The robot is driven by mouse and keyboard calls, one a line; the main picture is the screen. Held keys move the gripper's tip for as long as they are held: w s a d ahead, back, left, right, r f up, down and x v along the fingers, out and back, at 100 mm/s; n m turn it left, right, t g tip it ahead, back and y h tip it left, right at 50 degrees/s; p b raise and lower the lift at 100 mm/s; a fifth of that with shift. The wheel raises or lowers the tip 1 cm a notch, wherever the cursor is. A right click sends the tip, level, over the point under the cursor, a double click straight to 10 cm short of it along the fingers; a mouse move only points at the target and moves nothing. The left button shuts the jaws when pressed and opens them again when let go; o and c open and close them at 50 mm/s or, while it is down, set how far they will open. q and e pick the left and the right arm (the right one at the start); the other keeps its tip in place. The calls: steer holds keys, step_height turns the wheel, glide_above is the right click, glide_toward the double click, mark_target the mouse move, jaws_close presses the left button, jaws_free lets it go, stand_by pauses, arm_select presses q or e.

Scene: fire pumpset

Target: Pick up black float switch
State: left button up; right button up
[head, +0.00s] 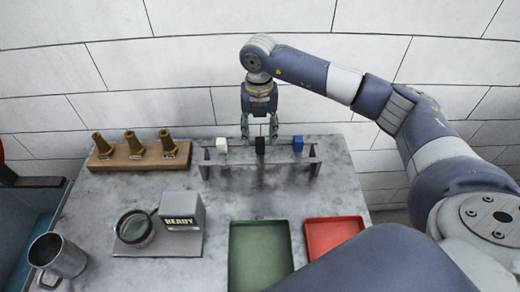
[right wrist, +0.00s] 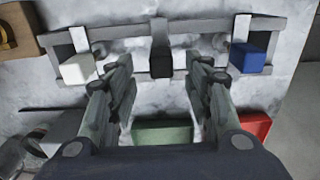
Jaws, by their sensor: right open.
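The black float switch (head: 260,146) sits in the middle of a grey rack (head: 314,160), between a white one (head: 222,145) and a blue one (head: 298,144). My right gripper (head: 259,134) is open right above the black switch in the head view. In the right wrist view the black switch (right wrist: 161,62) shows beyond and between the two open fingers (right wrist: 160,85). Nothing is held. I cannot tell whether the fingertips touch the switch. My left gripper is not in view.
Brass nozzles stand on a wooden block (head: 140,158) at the left. A grey device marked READY (head: 182,212) and a metal mug (head: 60,259) stand in front. A green tray (head: 260,258) and a red tray (head: 333,235) lie at the front. A white wall (head: 180,60) rises behind.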

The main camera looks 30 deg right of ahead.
mark_target(260, 140)
steer(key=shift+d+f+p, duration=0.1)
steer(key=shift+f+p, duration=0.3)
steer(key=shift+f, duration=0.3)
step_height(260, 140, down, 4)
steer(key=shift+r+p, duration=0.25)
steer(key=shift+p, duration=0.55)
steer(key=shift+f, duration=0.5)
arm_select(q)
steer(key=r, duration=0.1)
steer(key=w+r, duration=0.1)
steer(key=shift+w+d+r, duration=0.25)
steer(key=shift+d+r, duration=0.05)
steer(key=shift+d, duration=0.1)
arm_select(e)
steer(key=shift+c, duration=0.3)
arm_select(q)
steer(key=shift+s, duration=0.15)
arm_select(e)
jaws_close()
